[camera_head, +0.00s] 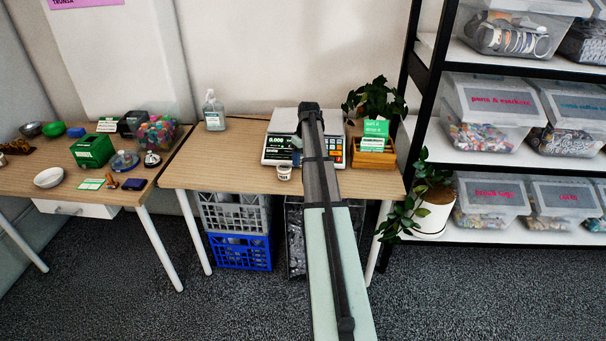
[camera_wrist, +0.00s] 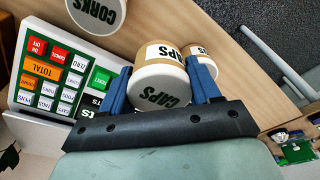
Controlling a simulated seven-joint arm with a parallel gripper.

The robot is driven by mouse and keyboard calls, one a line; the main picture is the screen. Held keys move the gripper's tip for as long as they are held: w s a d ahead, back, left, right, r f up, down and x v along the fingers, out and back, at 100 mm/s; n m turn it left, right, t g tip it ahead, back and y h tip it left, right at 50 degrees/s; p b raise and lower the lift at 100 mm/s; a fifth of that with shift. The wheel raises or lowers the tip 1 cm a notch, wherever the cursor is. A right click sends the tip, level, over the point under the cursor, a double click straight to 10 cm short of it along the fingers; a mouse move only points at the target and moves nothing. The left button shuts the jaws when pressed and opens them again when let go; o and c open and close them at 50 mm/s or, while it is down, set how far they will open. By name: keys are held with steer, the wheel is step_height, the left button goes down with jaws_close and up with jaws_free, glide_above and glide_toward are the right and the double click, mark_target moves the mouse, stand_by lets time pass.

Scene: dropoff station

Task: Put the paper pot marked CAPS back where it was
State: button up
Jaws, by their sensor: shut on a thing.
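The paper pot marked CAPS (camera_wrist: 160,86) is between the two blue fingers of my gripper (camera_wrist: 157,78) in the wrist view. My gripper is shut on it. Its pale lid and its side label both read CAPS, upside down in this view. In the head view my gripper (camera_head: 298,158) is at the front of the scale, largely hidden by my arm. I cannot tell whether the held pot touches the table. A small pot (camera_head: 284,173) shows on the wooden table beside my gripper; its marking is too small to read.
The scale (camera_wrist: 72,72) is close beside my gripper. A pot marked CORKS (camera_wrist: 97,14) is beyond it, and another pot (camera_wrist: 201,58) is right behind the held one.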

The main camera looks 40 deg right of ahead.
steer(key=shift+f, duration=3.5)
steer(key=shift+f, duration=0.15)
steer(key=o, duration=1.2)
steer(key=shift+c, duration=0.2)
steer(key=r, duration=0.4)
steer(key=s+r, duration=0.1)
steer(key=r, duration=0.7)
steer(key=shift+s+r, duration=0.1)
steer(key=shift+s, duration=0.3)
